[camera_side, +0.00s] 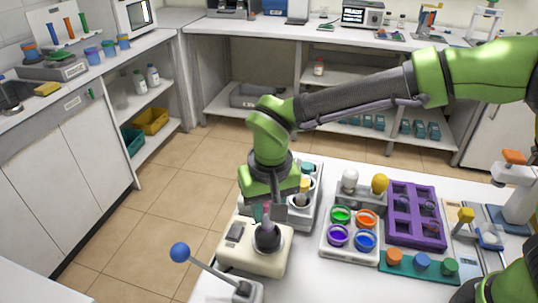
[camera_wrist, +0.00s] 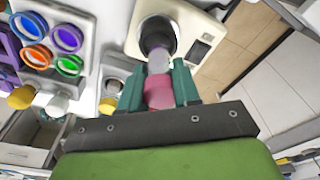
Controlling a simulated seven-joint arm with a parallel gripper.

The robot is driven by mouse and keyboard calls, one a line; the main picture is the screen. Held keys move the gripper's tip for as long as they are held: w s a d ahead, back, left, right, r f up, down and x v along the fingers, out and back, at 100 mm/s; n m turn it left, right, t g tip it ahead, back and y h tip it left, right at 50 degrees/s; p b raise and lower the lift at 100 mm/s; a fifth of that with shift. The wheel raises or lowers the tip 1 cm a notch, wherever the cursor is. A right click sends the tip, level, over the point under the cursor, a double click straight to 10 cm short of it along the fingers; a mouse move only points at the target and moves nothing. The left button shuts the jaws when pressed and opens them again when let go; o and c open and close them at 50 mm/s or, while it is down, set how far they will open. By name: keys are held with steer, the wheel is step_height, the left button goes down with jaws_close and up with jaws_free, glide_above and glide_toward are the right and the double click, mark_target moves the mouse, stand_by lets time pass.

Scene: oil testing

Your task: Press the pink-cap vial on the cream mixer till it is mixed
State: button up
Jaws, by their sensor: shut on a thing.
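The vial's pink cap (camera_wrist: 158,94) is between the teal fingers of my gripper (camera_wrist: 158,80), which are shut on it. The vial's pale, translucent body (camera_wrist: 160,61) points away from the wrist, toward the black round cup of the cream mixer (camera_wrist: 193,22). Its far end overlaps the cup; whether it presses on it I cannot tell. In the side view, my gripper (camera_side: 263,212) points down right over the cup of the cream mixer (camera_side: 245,256). There the vial is mostly hidden by the gripper and arm.
A rack (camera_side: 312,205) with vials stands close behind the mixer. A white tray (camera_side: 350,256) of coloured pots and a purple rack (camera_side: 417,236) lie to the right. A blue-knobbed lever (camera_side: 180,252) stands at the front left. Tiled floor lies left of the table.

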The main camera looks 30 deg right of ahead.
steer(key=shift+f, duration=1.35)
stand_by(3.3)
stand_by(2.5)
steer(key=shift+r, duration=3.05)
